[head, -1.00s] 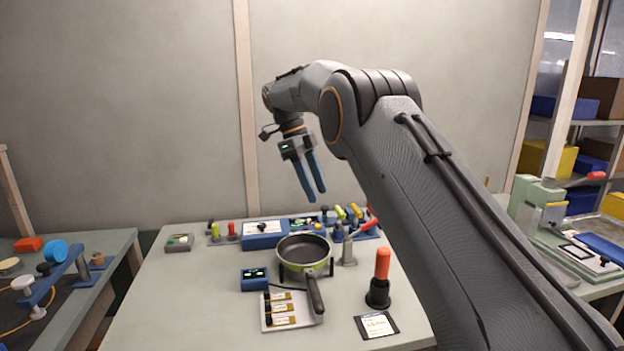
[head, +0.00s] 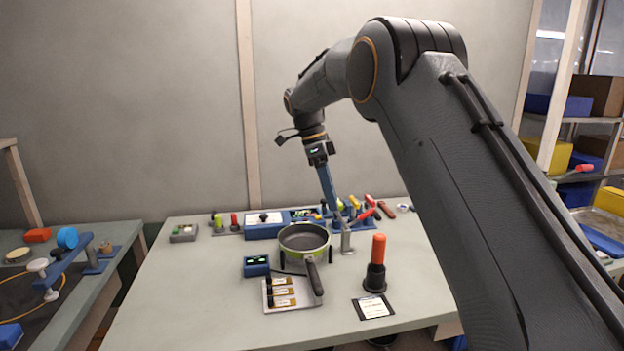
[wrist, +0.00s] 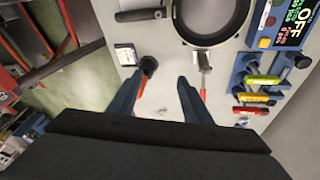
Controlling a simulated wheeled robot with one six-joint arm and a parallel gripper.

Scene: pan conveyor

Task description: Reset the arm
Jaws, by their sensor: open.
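My gripper (head: 332,207) hangs from the bent arm over the back of the table, pointing down. In the head view its blue fingers overlap; in the wrist view they are spread apart with nothing between the tips (wrist: 160,79). A dark pan (head: 304,238) with a green-edged rim sits on a stand at mid-table, its handle toward the front. The pan also shows at the top of the wrist view (wrist: 210,18), apart from the fingers.
An orange-handled tool (head: 378,250) stands upright right of the pan. A red-handled clamp (head: 347,238) is beside the pan. A small blue display box (head: 256,266) and a tray (head: 308,301) lie in front.

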